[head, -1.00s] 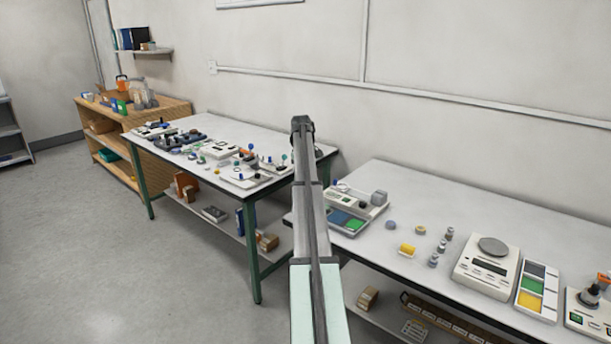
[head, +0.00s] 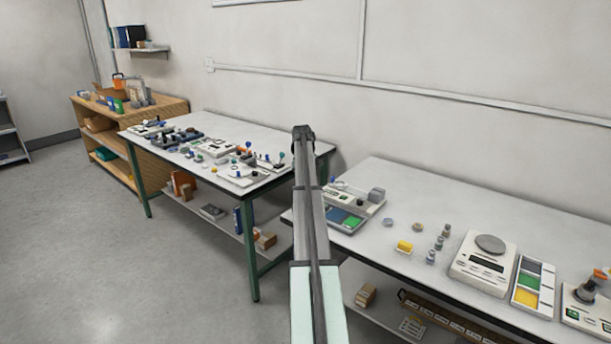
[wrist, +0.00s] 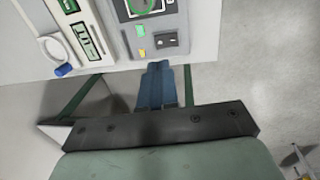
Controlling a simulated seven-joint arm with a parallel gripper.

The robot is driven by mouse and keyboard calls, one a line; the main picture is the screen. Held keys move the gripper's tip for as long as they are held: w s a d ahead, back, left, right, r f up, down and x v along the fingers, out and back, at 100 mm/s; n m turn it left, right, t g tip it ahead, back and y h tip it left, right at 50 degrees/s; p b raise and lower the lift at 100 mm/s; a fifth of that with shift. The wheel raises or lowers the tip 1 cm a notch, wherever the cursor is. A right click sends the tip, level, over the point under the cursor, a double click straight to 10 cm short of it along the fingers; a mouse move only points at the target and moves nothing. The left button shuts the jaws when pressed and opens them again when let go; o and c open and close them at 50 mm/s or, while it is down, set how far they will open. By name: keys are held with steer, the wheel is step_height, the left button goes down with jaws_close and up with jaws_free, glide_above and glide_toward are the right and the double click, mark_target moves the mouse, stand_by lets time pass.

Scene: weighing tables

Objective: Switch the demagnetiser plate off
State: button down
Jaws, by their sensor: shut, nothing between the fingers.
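In the wrist view, a grey device (wrist: 183,25) stands at the near edge of a white table. It has a dark panel with a green ring (wrist: 143,6), a small yellow and a small green block, and a dark switch housing (wrist: 166,41). It may be the demagnetiser plate, but no readable label confirms this. The switch position cannot be read. My gripper (wrist: 158,66) has blue fingers, shut and empty, with tips just short of the device's near edge, below the switch in the picture.
A white instrument with displays (wrist: 85,40) stands left of the device, with a blue knob (wrist: 64,70). In the head view, the left table (head: 217,118) is crowded with small devices. The right table (head: 400,185) holds a scale (head: 484,262), trays and small weights. A gap separates the tables.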

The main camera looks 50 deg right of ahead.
steer(key=f, duration=0.5)
steer(key=d+f, duration=0.1)
steer(key=f, duration=0.2)
steer(key=shift+f, duration=0.3)
steer(key=shift+d+f, duration=0.15)
steer(key=shift+f, duration=0.1)
steer(key=shift+a, duration=0.25)
steer(key=shift+a, duration=0.65)
steer(key=shift+r, duration=0.15)
step_height(320, 180, up, 14)
steer(key=a, duration=0.1)
steer(key=shift+a, duration=0.3)
